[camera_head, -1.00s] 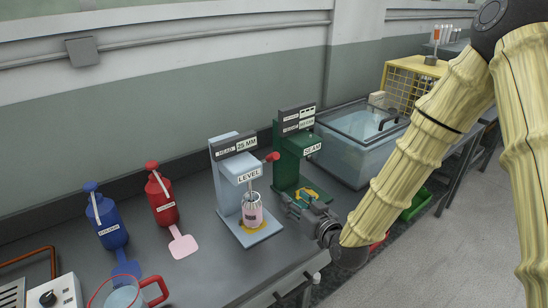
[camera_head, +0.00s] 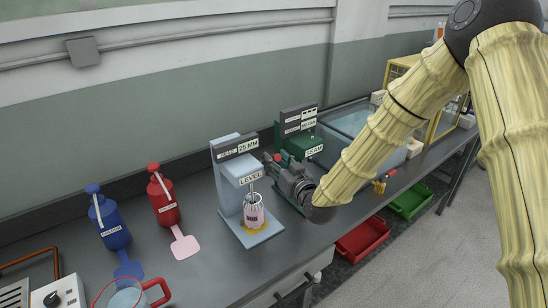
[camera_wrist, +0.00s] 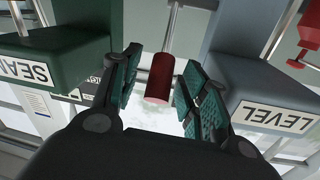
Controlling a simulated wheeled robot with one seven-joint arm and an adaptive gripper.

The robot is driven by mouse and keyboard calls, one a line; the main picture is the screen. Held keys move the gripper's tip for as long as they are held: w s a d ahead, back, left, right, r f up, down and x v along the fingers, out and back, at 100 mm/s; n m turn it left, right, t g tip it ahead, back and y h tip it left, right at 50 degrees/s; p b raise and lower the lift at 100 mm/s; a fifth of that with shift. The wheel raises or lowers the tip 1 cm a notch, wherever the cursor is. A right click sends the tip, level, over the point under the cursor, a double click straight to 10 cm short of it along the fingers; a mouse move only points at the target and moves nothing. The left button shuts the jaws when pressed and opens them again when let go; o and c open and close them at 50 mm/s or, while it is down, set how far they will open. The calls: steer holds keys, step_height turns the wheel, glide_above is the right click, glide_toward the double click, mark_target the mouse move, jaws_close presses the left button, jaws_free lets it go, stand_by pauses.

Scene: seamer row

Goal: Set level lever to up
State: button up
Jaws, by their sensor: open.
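The pale blue level station (camera_head: 228,188) stands on the bench with a LEVEL label and a "25 MM" display. A can (camera_head: 254,214) with a pink label stands upright at its base. The level lever's red grip (camera_wrist: 160,78) on a metal rod (camera_wrist: 172,28) lies between my open fingers in the wrist view, with the fingers on either side and no clear contact. The fingers also show in the wrist view (camera_wrist: 161,66).
The green seam station (camera_head: 290,140) stands close on the right of my gripper. A red bottle (camera_head: 163,200) and a blue bottle (camera_head: 108,222) stand to the left. A glass tank (camera_head: 350,122) is behind my arm. Red (camera_head: 362,240) and green (camera_head: 410,202) bins sit below the bench edge.

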steer(key=shift+w+a, duration=0.3)
steer(key=shift+w, duration=0.2)
